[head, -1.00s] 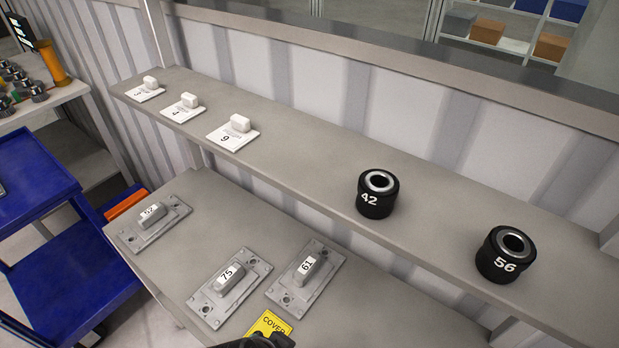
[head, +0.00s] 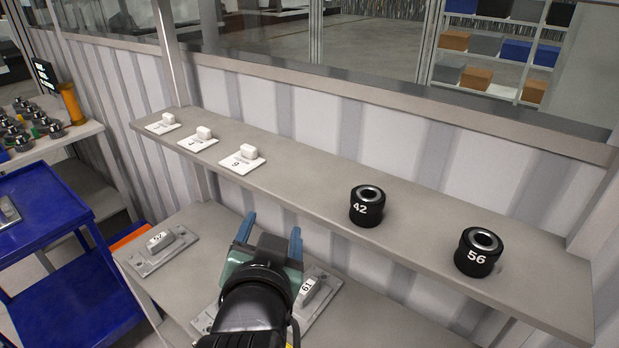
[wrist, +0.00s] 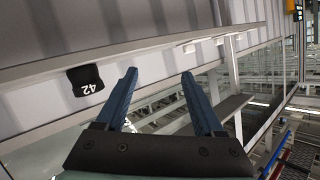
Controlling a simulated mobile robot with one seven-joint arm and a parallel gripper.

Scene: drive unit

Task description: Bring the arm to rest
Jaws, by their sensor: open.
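My gripper (head: 270,238) is in the lower middle of the head view, above the lower bench and in front of the shelf. Its two blue fingers are spread apart with nothing between them. The wrist view also shows the open, empty fingers (wrist: 160,98). My arm hides the part numbered 75 and some of the bench. The part numbered 61 (head: 306,292) shows just right of my gripper, partly covered.
Black rings 42 (head: 367,206) and 56 (head: 478,251) stand on the upper shelf (head: 310,186), with several white tagged blocks (head: 242,159) at its left. Part 52 (head: 160,242) lies on the lower bench (head: 205,228). A blue cart (head: 40,205) stands at left.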

